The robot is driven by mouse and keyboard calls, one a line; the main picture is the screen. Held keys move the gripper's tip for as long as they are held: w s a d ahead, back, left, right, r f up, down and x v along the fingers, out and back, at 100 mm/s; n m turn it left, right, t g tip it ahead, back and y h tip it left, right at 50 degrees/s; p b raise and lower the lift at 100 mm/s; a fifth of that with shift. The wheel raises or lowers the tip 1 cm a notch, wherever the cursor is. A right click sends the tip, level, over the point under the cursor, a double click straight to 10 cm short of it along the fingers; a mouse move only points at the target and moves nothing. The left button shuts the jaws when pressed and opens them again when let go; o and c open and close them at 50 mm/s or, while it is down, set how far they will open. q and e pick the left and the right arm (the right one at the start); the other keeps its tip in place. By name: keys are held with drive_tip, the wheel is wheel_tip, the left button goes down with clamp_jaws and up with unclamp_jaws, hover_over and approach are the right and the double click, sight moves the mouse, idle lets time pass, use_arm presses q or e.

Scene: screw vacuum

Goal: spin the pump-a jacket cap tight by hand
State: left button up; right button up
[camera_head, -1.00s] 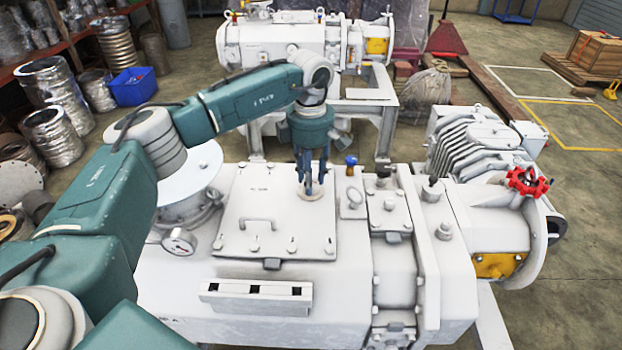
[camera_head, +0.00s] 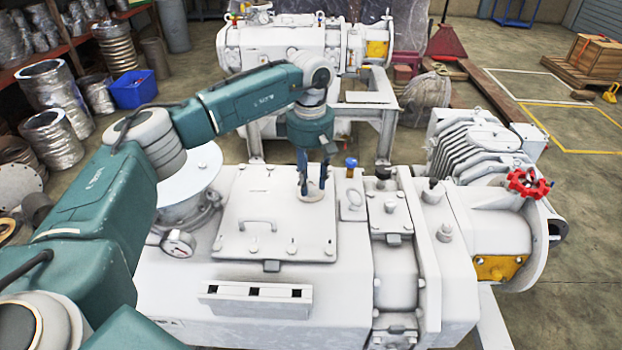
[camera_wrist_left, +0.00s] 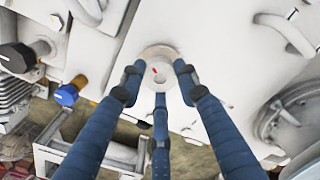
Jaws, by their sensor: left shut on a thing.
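The pump-a jacket cap (camera_head: 311,194) is a small pale round disc on the white pump's top, by the right edge of the square cover plate. In the left wrist view the cap (camera_wrist_left: 160,58) is round with a small red mark near its centre. My left gripper (camera_head: 312,184) points straight down over it, its blue fingers spread around the cap and shut on its rim. In the left wrist view, the three fingers of the left gripper (camera_wrist_left: 158,82) reach the cap from around it. The thread under the cap is hidden. My right gripper is not in view.
A blue-topped fitting (camera_head: 351,163) stands just right of the cap. The cover plate (camera_head: 285,225) has a handle and several bolts. A red handwheel (camera_head: 527,183) is at the right, a dial gauge (camera_head: 178,243) at the left. A second pump (camera_head: 290,48) stands behind.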

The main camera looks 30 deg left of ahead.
sight(308, 182)
use_arm(q)
drive_tip(key=shift+w+a+r, duration=0.1)
drive_tip(key=shift+a+r, duration=0.1)
drive_tip(key=shift+a, duration=0.05)
drive_tip(key=o, duration=1.2)
drive_tip(key=shift+a+f, duration=0.1)
wheel_tip(308, 182, up, 12)
drive_tip(key=shift+r, duration=0.1)
